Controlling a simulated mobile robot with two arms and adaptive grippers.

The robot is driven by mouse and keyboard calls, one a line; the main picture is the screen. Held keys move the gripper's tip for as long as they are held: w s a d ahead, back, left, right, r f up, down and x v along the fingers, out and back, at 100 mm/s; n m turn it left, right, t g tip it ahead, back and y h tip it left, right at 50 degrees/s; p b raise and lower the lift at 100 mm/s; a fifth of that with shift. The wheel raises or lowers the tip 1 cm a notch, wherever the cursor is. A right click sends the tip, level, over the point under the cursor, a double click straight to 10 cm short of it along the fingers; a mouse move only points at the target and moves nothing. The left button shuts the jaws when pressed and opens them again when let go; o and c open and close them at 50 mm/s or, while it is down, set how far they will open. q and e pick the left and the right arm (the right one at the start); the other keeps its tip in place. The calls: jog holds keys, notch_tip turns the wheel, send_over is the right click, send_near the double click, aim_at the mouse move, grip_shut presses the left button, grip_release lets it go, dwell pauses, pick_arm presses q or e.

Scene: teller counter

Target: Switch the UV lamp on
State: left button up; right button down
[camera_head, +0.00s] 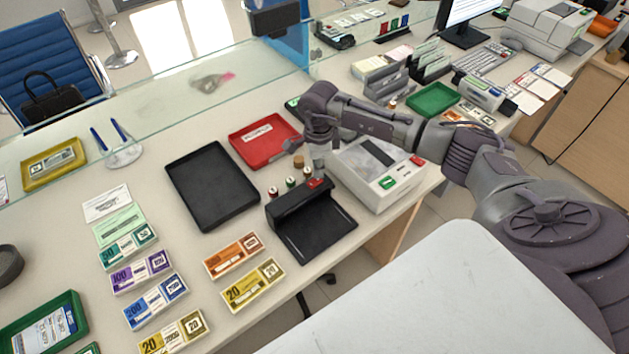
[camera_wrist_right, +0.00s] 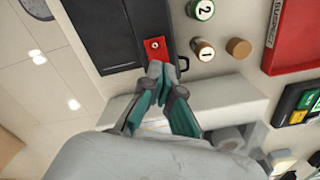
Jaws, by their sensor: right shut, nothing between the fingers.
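The black UV lamp (camera_head: 299,203) stands on the counter with its flat dark base towards me; its body also shows in the right wrist view (camera_wrist_right: 100,25). A red switch (camera_head: 316,183) sits at the right end of its top, and it shows in the right wrist view (camera_wrist_right: 155,45) with a small round mark. My right gripper (camera_wrist_right: 158,68) is shut and empty, pointing down with its fingertips at the edge of the red switch. I cannot tell whether they touch it. No lamp glow is visible. My left gripper is not in view.
Several small stamps (camera_wrist_right: 203,49) stand just behind the lamp. A white machine (camera_head: 372,180) is close on its right. A black tray (camera_head: 212,190) and a red tray (camera_head: 262,139) lie to the left and behind. Banknote bundles (camera_head: 252,284) lie to the front left.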

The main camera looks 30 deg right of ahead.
jog(key=shift+s+f+b, duration=0.1)
jog(key=shift+f+b, duration=0.8)
jog(key=shift+f, duration=0.2)
dwell(0.3)
jog(key=shift+r, duration=0.15)
jog(key=shift+r+p, duration=0.7)
jog(key=shift+r, duration=0.2)
jog(key=shift+r+p, duration=1.35)
jog(key=shift+r, duration=1.15)
